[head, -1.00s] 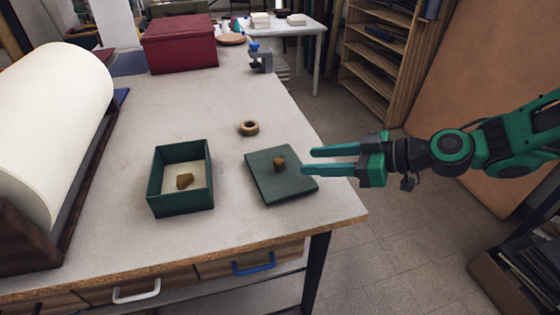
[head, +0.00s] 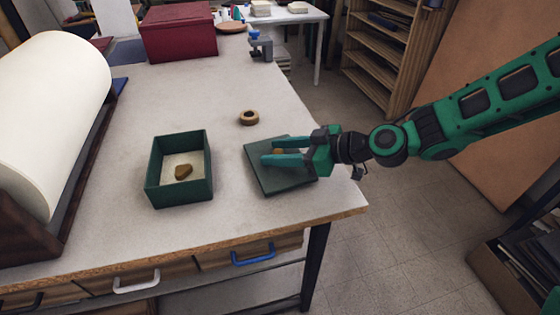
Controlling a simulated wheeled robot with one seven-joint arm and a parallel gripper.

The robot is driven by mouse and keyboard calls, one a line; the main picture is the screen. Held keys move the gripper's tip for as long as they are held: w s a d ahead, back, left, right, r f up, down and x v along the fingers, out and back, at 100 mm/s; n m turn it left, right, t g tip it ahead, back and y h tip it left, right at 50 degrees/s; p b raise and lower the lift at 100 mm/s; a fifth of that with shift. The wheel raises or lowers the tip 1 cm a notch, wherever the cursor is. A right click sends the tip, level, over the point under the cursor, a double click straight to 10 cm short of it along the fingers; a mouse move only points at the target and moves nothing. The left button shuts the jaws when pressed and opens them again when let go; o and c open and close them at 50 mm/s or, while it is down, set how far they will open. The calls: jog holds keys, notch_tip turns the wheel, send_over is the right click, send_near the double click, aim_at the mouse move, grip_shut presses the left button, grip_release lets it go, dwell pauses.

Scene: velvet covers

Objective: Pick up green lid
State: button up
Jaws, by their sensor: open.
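The green lid (head: 277,182) lies flat on the table, right of the open green box (head: 180,190). A small brown knob (head: 278,151) stands at the lid's middle and is mostly hidden by my gripper. My gripper (head: 268,152) is open over the lid, its two green fingers pointing left, one on the far side and one on the near side of the knob. I cannot tell whether the fingers touch the knob. The box holds a small brown lump (head: 183,171) on its pale floor.
A brown ring (head: 249,118) lies behind the lid. A large white roll (head: 45,120) in a dark wooden stand fills the left side. A red box (head: 178,32) and a blue-grey clamp (head: 260,46) are at the back. The table's right edge runs close beside the lid.

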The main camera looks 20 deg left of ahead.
jog(key=shift+c, duration=0.7)
grip_shut()
jog(key=shift+r, duration=0.15)
